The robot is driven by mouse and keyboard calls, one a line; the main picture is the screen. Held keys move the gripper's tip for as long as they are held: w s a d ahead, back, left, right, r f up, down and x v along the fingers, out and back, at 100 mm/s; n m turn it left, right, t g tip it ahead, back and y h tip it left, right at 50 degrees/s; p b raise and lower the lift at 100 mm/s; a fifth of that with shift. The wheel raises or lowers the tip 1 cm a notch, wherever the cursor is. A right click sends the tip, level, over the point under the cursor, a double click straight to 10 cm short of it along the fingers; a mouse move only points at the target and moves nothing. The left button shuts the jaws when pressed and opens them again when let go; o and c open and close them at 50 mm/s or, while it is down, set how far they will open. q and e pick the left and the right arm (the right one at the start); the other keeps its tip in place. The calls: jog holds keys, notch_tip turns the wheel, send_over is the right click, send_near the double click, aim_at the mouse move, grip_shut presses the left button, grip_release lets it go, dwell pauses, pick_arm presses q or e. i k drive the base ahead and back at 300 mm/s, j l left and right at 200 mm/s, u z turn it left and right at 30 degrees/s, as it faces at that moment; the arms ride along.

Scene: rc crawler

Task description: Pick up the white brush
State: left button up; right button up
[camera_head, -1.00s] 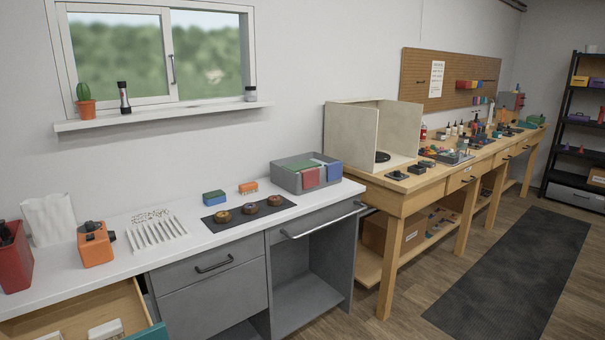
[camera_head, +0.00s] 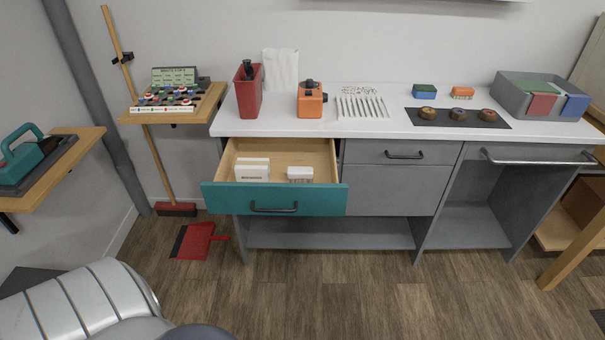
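A small white block-shaped piece (camera_head: 300,174) lies in the open drawer (camera_head: 275,198), on the right side of its floor. Its lower edge looks bristled, so it appears to be the white brush, but it is too small to be sure. The drawer has a teal front with a dark handle and a pale wood inside. Neither of my grippers is in view.
White boxes (camera_head: 252,171) lie left of the brush in the drawer. On the white counter (camera_head: 375,130) above stand a red bin (camera_head: 249,90), an orange device (camera_head: 311,101) and a grey crate (camera_head: 543,97). A red dustpan (camera_head: 196,241) lies on the floor, left.

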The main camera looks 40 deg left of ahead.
aim_at(294, 174)
jog(key=u, duration=1.25)
jog(key=i, duration=0.6)
